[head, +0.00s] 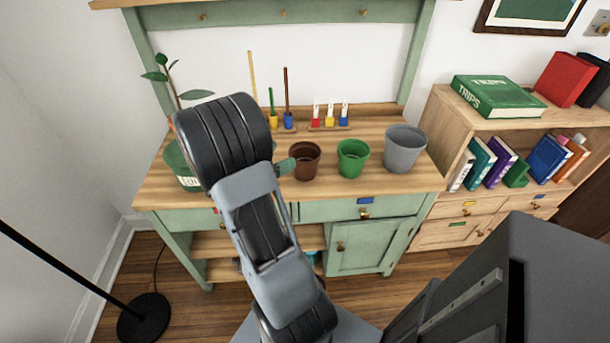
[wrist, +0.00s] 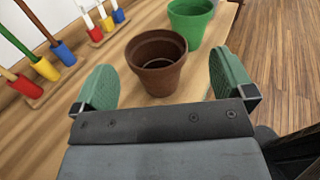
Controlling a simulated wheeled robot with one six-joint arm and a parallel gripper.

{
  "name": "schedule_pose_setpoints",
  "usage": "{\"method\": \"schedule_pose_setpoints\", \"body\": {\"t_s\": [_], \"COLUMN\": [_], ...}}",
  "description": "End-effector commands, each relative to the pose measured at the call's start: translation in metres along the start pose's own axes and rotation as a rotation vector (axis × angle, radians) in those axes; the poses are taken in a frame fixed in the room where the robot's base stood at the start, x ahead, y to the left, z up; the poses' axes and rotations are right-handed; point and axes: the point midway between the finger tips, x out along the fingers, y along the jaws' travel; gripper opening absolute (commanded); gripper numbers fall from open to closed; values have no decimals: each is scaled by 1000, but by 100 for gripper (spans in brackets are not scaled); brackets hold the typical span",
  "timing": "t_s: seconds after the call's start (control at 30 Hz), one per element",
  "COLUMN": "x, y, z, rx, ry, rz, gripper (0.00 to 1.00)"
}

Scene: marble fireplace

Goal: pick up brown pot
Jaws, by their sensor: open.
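The brown pot (head: 305,161) stands upright on the wooden top of the green bench, left of the green pot. In the wrist view the brown pot (wrist: 157,62) is ahead of my gripper (wrist: 165,84), between the lines of its two green fingers. The fingers are wide apart with nothing held between them. In the head view my arm covers most of my gripper; one green fingertip (head: 286,166) shows just left of the brown pot. I cannot tell whether it touches the pot.
The green pot (head: 352,158) stands close on the right, with a grey pot (head: 404,148) beyond it. Coloured tool holders (head: 330,121) stand behind. A potted plant (head: 183,170) is at the left. The bench's front edge is near, and a bookshelf (head: 474,217) stands right.

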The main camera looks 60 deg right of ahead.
Motion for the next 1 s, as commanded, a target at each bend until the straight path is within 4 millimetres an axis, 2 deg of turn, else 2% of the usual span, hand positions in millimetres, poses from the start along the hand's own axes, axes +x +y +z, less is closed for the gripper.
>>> {"method": "schedule_pose_setpoints", "body": {"t_s": [0.13, 0.47, 0.6, 0.87, 1.0], "x": [7, 10, 26, 40, 59], "y": [8, 14, 13, 14, 13], "z": [-25, -86, -83, -82, -82], "rx": [-51, -51, -45, -45, -46], "ry": [-47, -50, -49, -48, -48], "rz": [11, 14, 10, 12, 9], "gripper": [100, 100, 100, 100, 100]}}
